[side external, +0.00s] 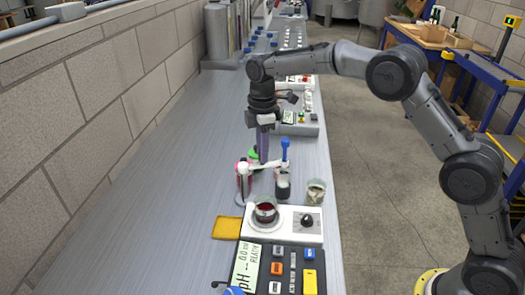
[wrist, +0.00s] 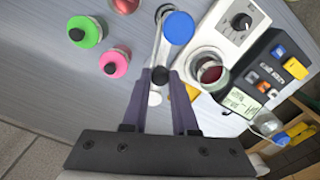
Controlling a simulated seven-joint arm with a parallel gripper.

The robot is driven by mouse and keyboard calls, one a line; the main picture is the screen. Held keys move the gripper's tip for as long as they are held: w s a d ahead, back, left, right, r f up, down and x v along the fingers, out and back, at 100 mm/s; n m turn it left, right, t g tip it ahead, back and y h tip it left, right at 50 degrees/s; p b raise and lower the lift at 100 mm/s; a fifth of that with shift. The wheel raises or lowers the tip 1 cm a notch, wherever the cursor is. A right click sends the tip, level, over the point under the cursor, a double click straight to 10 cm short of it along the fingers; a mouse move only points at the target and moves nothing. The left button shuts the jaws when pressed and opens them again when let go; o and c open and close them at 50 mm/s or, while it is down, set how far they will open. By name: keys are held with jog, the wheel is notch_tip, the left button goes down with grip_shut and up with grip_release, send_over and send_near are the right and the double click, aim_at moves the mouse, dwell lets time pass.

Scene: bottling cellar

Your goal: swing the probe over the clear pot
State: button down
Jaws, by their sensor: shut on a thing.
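The probe (side external: 285,150) is upright with a blue cap, which also shows in the wrist view (wrist: 179,27). A pale swing arm (side external: 266,165) carries it. In the side view the probe lines up with a glass pot of dark liquid (side external: 283,188); whether its tip is inside is unclear. My gripper (side external: 263,160) points down and is shut on the arm at a black knob, seen in the wrist view (wrist: 160,76). A glass pot with pale contents (side external: 316,192) stands right of the dark pot. I cannot tell for sure whether it is the clear pot.
A white stirrer (side external: 295,228) holds a pot of red liquid (side external: 265,212), with a pH meter (side external: 275,268) in front and a yellow cloth (side external: 227,228) to its left. Green-capped (wrist: 85,32) and pink-capped (wrist: 113,64) bottles stand near my gripper. The bench at left is clear.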

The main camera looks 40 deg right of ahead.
jog(key=shift+w+r, duration=0.1)
dwell(0.3)
jog(key=c, duration=0.7)
grip_release()
jog(key=shift+r, duration=6.9)
